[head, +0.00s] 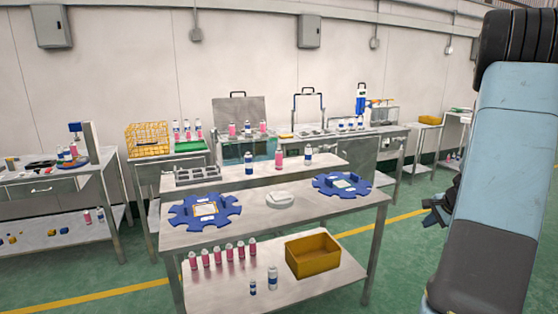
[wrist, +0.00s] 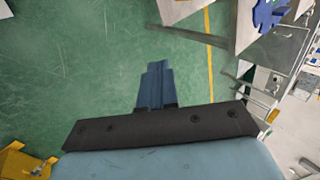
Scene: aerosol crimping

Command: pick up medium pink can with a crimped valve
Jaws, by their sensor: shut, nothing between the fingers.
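Several pink cans show in the head view, too small to tell their valves or which is the medium crimped one. One pink can (head: 278,160) stands upright on the raised back shelf of the near table (head: 265,217), between two blue-and-white cans (head: 249,164) (head: 308,155). A row of pink cans (head: 217,254) stands on the lower shelf. More pink cans (head: 263,128) stand on the back benches. My gripper (wrist: 155,68) is shut and empty over green floor in the wrist view. In the head view it shows partly beside my arm (head: 437,210), right of the table and away from every can.
The near table holds two blue toothed discs (head: 228,222) (head: 341,190) and a white object (head: 281,199). A yellow-brown bin (head: 313,256) and small cans stand on its lower shelf. Benches (head: 60,185) line the wall. Floor (head: 410,265) right of the table is clear.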

